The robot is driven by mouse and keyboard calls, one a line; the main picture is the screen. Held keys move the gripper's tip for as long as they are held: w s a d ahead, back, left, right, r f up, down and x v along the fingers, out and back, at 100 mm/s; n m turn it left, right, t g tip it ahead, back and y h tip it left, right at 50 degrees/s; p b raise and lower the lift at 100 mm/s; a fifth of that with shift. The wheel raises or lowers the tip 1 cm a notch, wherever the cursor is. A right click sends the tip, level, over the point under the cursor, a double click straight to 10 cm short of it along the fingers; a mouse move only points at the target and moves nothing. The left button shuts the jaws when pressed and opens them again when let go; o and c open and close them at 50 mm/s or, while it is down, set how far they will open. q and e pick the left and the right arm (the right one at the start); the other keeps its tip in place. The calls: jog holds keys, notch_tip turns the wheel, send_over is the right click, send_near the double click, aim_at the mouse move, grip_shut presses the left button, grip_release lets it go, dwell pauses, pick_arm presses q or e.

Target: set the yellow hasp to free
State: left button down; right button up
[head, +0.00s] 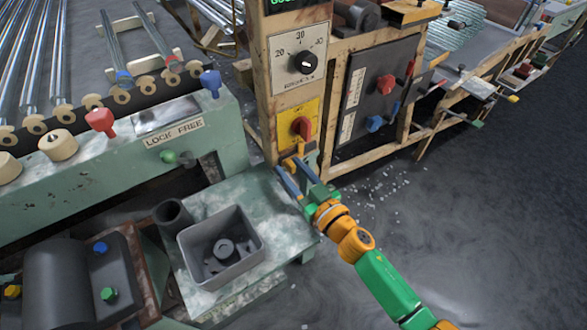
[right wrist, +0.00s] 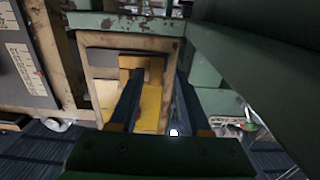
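The yellow hasp (head: 290,163) is on the wooden post, low down below a red rotary knob (head: 302,127) on a yellow plate. My right gripper (head: 293,172) is at the hasp, with its blue fingers partly covering it. In the right wrist view, the hasp (right wrist: 131,63) is a yellow piece at the tip of the left finger. The right gripper (right wrist: 158,88) shows its fingers apart, with the yellow plate (right wrist: 151,105) seen between them. I cannot tell whether a finger touches the hasp, nor which setting it is in. My left gripper is not in view.
A green machine (head: 215,150) with a LOCK FREE label (head: 174,132) and a green knob (head: 187,158) stands left of the post. A grey bin (head: 255,250) sits on the low green table. A dark panel with red and blue knobs (head: 374,123) is to the right. The floor at right is open.

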jog(key=shift+s+d, duration=0.25)
jog(key=v, duration=0.6)
jog(key=shift+s+p, duration=0.15)
jog(key=shift+p, duration=0.25)
jog(key=shift+d, duration=0.1)
